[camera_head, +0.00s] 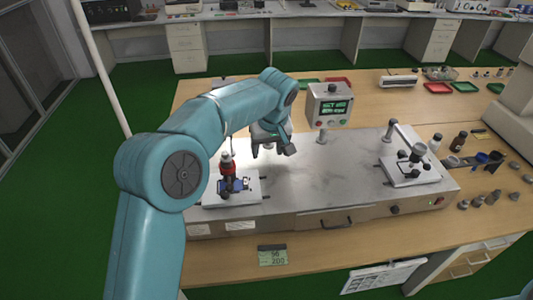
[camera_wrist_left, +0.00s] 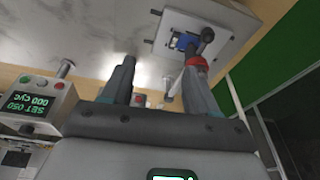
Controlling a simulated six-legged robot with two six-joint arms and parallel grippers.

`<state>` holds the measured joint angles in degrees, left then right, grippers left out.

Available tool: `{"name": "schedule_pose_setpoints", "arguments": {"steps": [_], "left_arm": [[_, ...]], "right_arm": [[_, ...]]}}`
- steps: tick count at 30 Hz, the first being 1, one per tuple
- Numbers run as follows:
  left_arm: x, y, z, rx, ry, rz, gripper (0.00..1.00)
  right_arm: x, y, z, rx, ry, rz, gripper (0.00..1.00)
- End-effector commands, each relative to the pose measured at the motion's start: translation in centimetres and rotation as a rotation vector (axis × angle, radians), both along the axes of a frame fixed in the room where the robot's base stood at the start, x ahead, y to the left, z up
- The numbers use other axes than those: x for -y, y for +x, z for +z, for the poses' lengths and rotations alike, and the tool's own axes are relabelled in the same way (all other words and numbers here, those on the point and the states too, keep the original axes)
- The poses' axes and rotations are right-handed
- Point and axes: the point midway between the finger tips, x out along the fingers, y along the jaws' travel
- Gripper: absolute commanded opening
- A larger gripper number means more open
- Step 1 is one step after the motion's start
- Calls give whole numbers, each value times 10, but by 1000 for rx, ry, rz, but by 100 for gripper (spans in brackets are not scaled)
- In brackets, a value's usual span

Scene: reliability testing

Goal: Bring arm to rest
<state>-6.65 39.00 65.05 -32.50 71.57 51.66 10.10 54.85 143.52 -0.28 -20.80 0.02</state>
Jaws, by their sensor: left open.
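My left arm comes in from the left in the head view, bent over the near left part of the bench. My left gripper (camera_head: 272,150) hangs above the grey test machine (camera_head: 315,185), pointing down, with its fingers apart and nothing seen between them. In the left wrist view my left gripper (camera_wrist_left: 155,85) also shows its two fingers spread, with the machine's plate beyond. A red and black part with a blue clamp (camera_head: 232,184) stands on the machine's left fixture, close to the left of the gripper. My right gripper is not seen in either view.
A control box with a green display (camera_head: 330,105) stands behind the machine. A second fixture (camera_head: 410,167) sits at the machine's right end. Small bottles and metal parts (camera_head: 485,200) lie on the wooden bench to the right. A green label (camera_head: 272,255) is at the front edge.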

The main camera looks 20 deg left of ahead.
Motion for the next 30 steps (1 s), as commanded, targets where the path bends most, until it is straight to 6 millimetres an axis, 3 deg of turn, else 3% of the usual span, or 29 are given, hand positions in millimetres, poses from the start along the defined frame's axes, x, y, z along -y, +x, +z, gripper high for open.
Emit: {"name": "schedule_pose_setpoints", "arguments": {"steps": [20, 23, 26, 30], "left_arm": [[5, 0, -14, -10, -13, -30, 59], [14, -4, -47, -31, -40, -87, 59], [33, -17, -111, -66, -107, -199, 59], [69, -62, -215, -101, -247, -359, 59]], "right_arm": [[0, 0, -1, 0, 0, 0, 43], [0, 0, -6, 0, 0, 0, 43], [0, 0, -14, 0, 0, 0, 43], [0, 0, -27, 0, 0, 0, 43]]}}
